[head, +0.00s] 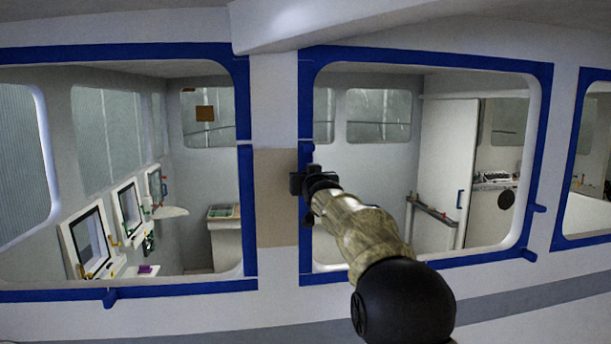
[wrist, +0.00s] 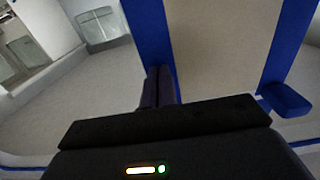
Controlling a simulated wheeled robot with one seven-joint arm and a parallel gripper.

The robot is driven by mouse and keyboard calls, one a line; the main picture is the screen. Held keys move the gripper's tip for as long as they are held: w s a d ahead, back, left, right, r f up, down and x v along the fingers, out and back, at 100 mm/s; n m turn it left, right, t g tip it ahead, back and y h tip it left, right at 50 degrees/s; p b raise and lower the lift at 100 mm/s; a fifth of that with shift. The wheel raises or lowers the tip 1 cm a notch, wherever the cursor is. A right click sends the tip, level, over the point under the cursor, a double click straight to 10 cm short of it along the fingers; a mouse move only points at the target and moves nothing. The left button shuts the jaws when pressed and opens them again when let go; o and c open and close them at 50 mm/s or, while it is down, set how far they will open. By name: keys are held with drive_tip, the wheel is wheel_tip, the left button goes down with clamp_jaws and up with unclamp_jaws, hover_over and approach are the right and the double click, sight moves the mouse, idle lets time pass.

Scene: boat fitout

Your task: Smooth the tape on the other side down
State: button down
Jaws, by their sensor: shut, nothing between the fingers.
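Blue tape frames the window openings. One tape strip (head: 305,232) runs down the left edge of the middle window; it also shows in the wrist view (wrist: 146,35). Across a beige panel (head: 275,200), another strip (head: 248,215) runs down the left window's right edge and shows in the wrist view (wrist: 291,48). In the wrist view, a blue tab (wrist: 287,100) sticks out by that second strip. My gripper (head: 297,183) is shut and empty at the middle window's left strip. In the wrist view its fingers (wrist: 158,88) overlap that strip; contact is unclear.
Blue tabs stick out below the left window (head: 110,298) and at the middle window's right edge (head: 540,208). A white beam (head: 350,22) crosses overhead. Consoles with screens (head: 90,242) and a door (head: 445,160) show through the openings. The beige panel is bare.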

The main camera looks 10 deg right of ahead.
sight(306, 207)
drive_tip(key=shift+s, duration=0.15)
drive_tip(key=shift+f+b, duration=1.6)
drive_tip(key=shift+f, duration=0.05)
drive_tip(key=shift+f, duration=0.1)
drive_tip(key=f+b, duration=0.2)
drive_tip(key=shift+w+f+b, duration=0.2)
drive_tip(key=shift+f+b, duration=0.2)
drive_tip(key=shift+s, duration=0.15)
drive_tip(key=shift+f+b, duration=1.65)
drive_tip(key=shift+b, duration=0.1)
